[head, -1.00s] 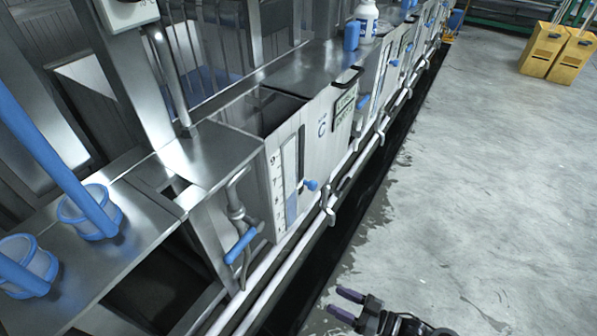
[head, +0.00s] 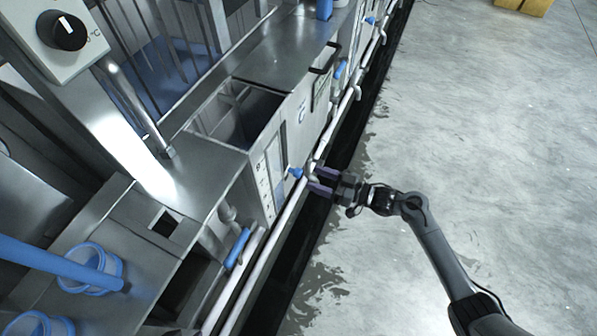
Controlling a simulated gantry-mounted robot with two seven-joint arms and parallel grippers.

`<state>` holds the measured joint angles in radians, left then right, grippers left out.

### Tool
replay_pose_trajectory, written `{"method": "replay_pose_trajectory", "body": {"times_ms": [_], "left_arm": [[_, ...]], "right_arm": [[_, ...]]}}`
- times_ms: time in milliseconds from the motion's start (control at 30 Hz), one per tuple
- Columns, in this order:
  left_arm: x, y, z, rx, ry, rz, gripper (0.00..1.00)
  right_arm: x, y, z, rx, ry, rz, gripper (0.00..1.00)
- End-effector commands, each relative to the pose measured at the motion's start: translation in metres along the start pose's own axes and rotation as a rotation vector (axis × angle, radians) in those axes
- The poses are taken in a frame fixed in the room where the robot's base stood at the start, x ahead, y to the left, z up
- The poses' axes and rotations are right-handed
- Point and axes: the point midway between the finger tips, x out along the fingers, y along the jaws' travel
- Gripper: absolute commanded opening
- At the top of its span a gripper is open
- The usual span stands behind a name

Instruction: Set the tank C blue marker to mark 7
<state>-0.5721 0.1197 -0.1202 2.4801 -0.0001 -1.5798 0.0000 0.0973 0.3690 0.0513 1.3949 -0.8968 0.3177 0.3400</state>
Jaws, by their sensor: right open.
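Tank C (head: 292,128) is a pale metal box in the row of tanks, with a letter plate on its front. A white upright level scale (head: 265,180) is on the front near its left edge; its numbers are too small to read here. The blue marker (head: 295,173) sticks out at the scale's right side, and I cannot tell which mark it is at. My right gripper (head: 313,179) is open, its two purple fingers pointing left at the blue marker. They appear just right of it; whether they touch it is unclear. My left gripper is not in view.
A pale pipe (head: 285,217) runs along the tank fronts, below the marker. A blue-handled valve (head: 238,248) is at lower left of the scale. A dark gutter (head: 290,255) edges the open grey floor (head: 480,130). Blue cups (head: 92,270) stand on the left bench.

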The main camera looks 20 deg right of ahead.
Motion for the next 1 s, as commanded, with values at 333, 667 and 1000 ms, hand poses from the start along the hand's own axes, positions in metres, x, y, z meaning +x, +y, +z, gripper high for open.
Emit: {"method": "replay_pose_trajectory", "body": {"times_ms": [333, 667, 1000], "left_arm": [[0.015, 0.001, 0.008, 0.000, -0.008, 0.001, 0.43], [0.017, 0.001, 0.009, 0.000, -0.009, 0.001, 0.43], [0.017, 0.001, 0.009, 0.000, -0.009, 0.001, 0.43]], "right_arm": [[0.052, -0.001, 0.001, 0.001, 0.001, -0.002, 0.59], [0.066, -0.001, 0.000, 0.001, -0.001, 0.000, 0.59], [0.066, -0.001, 0.000, 0.001, -0.001, 0.000, 0.37]]}}
